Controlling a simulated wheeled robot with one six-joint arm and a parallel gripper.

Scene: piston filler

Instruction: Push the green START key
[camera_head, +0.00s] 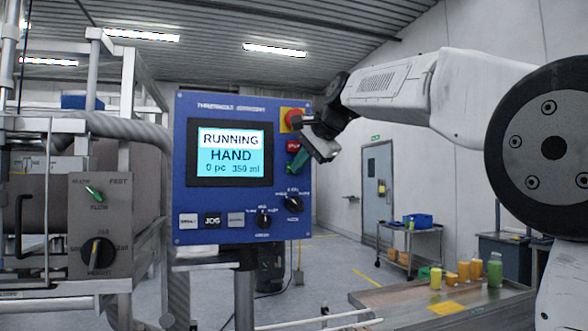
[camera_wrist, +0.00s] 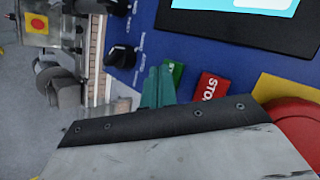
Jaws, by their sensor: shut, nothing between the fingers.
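The green START key (camera_wrist: 177,71) shows in the wrist view beside the red STOP key (camera_wrist: 208,86), partly hidden by my fingers. My gripper (camera_wrist: 157,72) is shut and empty, its teal-green fingertips at the near edge of the START key. Whether they touch it, I cannot tell. The panel's screen (camera_head: 230,153) reads RUNNING, HAND, 0 pc, 350 ml.
A red emergency button (camera_head: 292,119) on yellow sits just above the STOP key, close to my gripper. Black selector knobs (camera_head: 293,203) and small keys (camera_head: 212,220) are lower on the panel. A table (camera_head: 400,305) with yellow and green containers stands at the lower right.

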